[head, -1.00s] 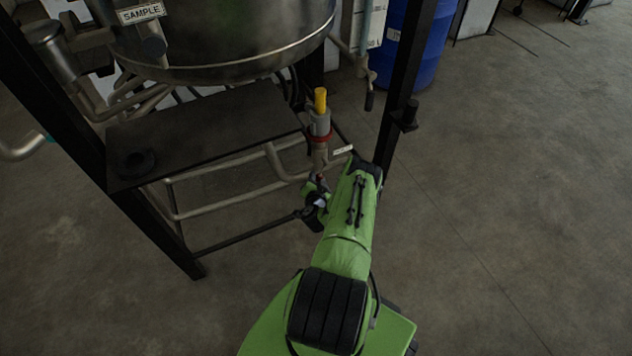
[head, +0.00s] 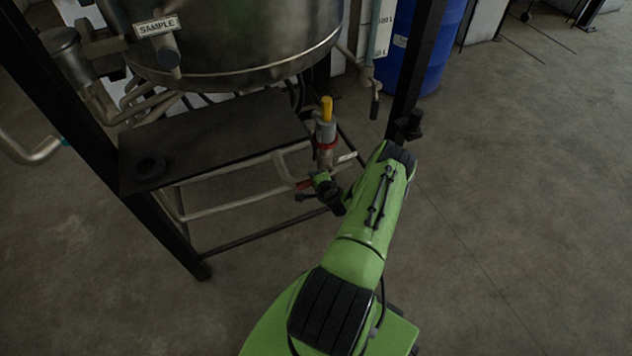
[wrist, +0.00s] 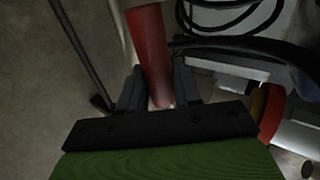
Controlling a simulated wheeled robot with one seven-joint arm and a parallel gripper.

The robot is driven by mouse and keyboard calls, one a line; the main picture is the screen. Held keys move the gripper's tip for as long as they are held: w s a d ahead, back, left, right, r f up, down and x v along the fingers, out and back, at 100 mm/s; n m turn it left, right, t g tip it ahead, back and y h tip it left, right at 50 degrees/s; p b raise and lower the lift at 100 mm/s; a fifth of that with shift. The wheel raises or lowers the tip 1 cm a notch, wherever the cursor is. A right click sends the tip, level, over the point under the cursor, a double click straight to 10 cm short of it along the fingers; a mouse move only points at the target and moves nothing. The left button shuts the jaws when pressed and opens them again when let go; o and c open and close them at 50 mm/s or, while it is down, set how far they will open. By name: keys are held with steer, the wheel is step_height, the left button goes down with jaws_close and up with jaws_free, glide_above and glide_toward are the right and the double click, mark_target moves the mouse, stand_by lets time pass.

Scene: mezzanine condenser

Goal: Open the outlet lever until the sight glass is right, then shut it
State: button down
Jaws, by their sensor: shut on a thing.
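The red outlet lever (wrist: 152,55) runs between my gripper's dark fingers in the wrist view. My gripper (wrist: 158,88) is shut on it. In the head view the lever's red end (head: 303,184) shows just left of my gripper (head: 318,183), below the outlet valve (head: 325,135). This valve has a grey body, a red ring and a yellow top. A small white tag (head: 347,157) sits beside it. A white strip with litre marks (head: 384,32) stands right of the steel vessel (head: 235,40); I cannot read a level there.
A black frame post (head: 415,70) stands close behind my arm on the right. A dark shelf (head: 215,140) and pipes lie left of the valve. A blue drum (head: 435,50) stands behind. The floor on the right is clear.

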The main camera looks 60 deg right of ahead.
steer(key=shift+r, duration=0.3)
steer(key=shift+d, duration=0.1)
steer(key=c, duration=0.9)
jaws_free()
steer(key=p+v, duration=0.4)
steer(key=v, duration=1.1)
steer(key=shift+s+r, duration=0.15)
steer(key=shift+s, duration=0.25)
